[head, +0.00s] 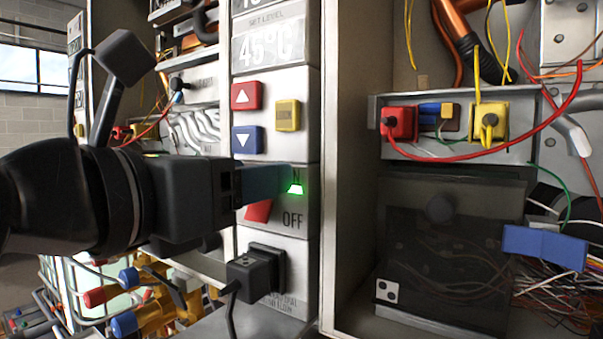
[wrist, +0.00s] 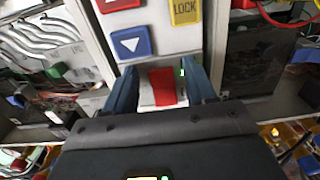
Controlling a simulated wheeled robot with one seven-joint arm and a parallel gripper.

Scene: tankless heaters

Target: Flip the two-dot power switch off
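In the wrist view the red rocker (wrist: 162,87) shows between the blue fingers of my gripper (wrist: 160,72). The fingers are open, one on each side, with nothing held. In the head view my gripper (head: 278,180) reaches in from the left and a finger covers the upper part of the switch. I cannot tell whether it touches.
A lock button (head: 288,114), a red up button (head: 247,95) and a blue down button (head: 247,141) are above. A black plug (head: 254,275) sticks out below.

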